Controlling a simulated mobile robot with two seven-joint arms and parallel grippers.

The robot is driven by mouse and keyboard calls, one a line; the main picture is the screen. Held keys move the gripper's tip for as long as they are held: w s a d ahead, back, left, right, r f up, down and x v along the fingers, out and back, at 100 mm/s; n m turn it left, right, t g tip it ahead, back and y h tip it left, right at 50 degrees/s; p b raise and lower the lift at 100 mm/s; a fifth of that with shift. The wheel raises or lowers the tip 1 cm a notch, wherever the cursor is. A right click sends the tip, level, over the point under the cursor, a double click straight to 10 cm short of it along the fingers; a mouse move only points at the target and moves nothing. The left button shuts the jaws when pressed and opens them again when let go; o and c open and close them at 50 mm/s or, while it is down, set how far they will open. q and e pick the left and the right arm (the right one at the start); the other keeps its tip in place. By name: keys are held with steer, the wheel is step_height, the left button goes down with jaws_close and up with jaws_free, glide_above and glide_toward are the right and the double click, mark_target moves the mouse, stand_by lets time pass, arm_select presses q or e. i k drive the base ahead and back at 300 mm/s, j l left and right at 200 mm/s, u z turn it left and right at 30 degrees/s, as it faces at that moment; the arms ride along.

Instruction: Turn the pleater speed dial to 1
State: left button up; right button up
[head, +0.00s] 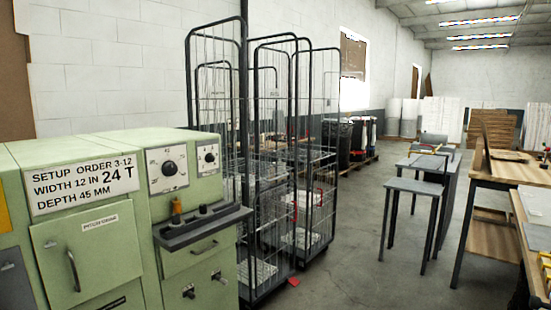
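A pale green pleater machine (110,245) stands at the left in the head view. A larger black dial (169,168) sits on a white scale plate on its right front panel. A smaller black dial (209,157) sits on another plate to the right of it. The scale marks are too small to read surely, so I cannot tell the settings or which dial is for speed. A white sign (82,185) on the machine reads "SETUP ORDER 3-12, WIDTH 12 IN 24 T, DEPTH 45 MM". Neither of my grippers is in view.
A dark ledge (200,228) with an orange-topped lever (177,210) juts out below the dials. Wire cage trolleys (262,170) stand close at the machine's right. Grey tables (415,185) and a wooden bench (500,172) are at the right. Open floor (355,265) lies between.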

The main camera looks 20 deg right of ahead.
mark_target(209, 157)
steer(key=z, duration=0.15)
steer(key=i+l, duration=0.2)
steer(key=i, duration=0.2)
steer(key=i+l+z, duration=0.1)
steer(key=i+l, duration=0.15)
steer(key=i, duration=0.15)
steer(key=i+l+z, duration=0.1)
steer(key=i, duration=0.3)
